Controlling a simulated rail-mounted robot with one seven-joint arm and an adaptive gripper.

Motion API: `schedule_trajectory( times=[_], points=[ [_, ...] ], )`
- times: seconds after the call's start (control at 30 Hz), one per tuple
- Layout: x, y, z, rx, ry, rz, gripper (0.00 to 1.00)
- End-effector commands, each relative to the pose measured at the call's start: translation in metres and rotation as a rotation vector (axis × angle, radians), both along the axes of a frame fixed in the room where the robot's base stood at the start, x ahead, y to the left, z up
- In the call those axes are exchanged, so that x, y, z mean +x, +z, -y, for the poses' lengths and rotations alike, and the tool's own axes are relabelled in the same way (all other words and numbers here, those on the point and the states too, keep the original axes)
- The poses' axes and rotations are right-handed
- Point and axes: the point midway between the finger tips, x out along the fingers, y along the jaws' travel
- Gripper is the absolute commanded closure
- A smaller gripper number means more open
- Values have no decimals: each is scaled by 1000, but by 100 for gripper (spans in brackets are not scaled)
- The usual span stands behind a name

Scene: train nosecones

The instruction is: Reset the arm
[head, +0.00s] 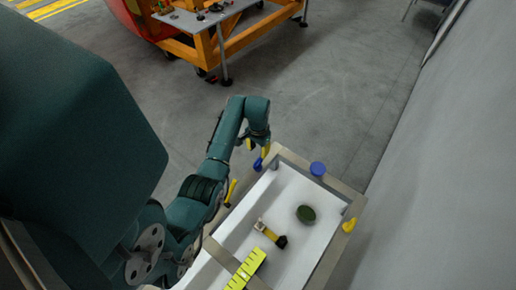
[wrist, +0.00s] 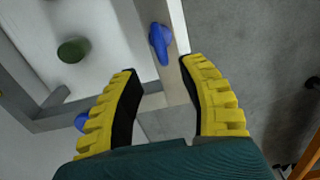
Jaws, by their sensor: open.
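My gripper (head: 258,149), with yellow fingers and black pads, hangs over the far left corner of a grey-framed white bin (head: 285,187). In the wrist view the gripper (wrist: 158,66) is open, with nothing between its fingers. A blue knob-like piece (wrist: 160,42) lies on the frame just beyond the fingertips; a blue piece (head: 258,164) also shows just below the gripper in the head view. My teal arm reaches forward and bends down at the wrist.
The bin holds a dark green round object (head: 306,214), a yellow-and-black tool (head: 270,235) and a yellow-green slotted piece (head: 246,269). Blue (head: 317,169) and yellow (head: 349,225) pieces sit on its rim. An orange-framed table (head: 205,18) stands at the back. A grey wall (head: 450,170) is right; floor between is clear.

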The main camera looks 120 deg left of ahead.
Motion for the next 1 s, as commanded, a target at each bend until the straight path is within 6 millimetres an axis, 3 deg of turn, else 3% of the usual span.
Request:
schedule_trajectory(
  times=[0.17,0.77,0.87,0.97,1.0],
  points=[
    [0,14,1,-1,0,0,59],
    [3,15,-2,6,-7,-2,59],
    [31,28,-20,70,-66,-22,59],
    [92,55,-49,208,-180,-47,59],
    [123,69,-58,276,-232,-52,59]
  ],
)
